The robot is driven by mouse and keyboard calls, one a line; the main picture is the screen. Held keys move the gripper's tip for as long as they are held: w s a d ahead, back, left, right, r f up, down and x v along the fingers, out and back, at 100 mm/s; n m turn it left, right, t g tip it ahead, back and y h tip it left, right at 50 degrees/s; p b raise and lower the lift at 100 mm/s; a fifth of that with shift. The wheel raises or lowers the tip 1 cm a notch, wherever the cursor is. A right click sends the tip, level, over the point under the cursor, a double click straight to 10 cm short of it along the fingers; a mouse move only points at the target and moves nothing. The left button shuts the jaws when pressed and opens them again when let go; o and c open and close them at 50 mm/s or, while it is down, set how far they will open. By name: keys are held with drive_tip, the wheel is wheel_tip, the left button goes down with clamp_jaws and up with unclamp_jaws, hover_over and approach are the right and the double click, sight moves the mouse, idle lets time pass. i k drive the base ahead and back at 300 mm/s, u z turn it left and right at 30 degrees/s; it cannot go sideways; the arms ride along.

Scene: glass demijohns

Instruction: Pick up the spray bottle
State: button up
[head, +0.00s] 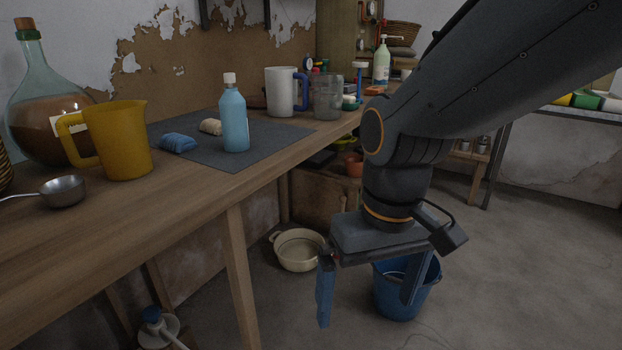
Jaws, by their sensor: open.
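No bottle with a clear spray trigger shows in the head view. A light blue bottle (234,122) with a white cap stands upright on the dark grey mat (275,132) on the wooden table. A pale green bottle (382,67) with a white pump top stands far back on the table. I cannot tell which is the spray bottle. My gripper (366,306) hangs over the floor to the right of the table, fingers down, open and empty. It is apart from both bottles and lower than the tabletop.
A yellow jug (118,142), glass demijohn (45,105) and metal scoop (62,191) stand at left on the table (150,220). A white mug (280,92) and glass jar (327,97) stand behind the blue bottle. A blue bucket (400,308) and cream basin (298,252) are on the floor.

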sight(232, 104)
drive_tip(key=z, duration=1.25)
drive_tip(key=i, duration=1.55)
drive_tip(key=u, duration=3.15)
drive_tip(key=i, duration=0.5)
drive_tip(key=z, duration=0.05)
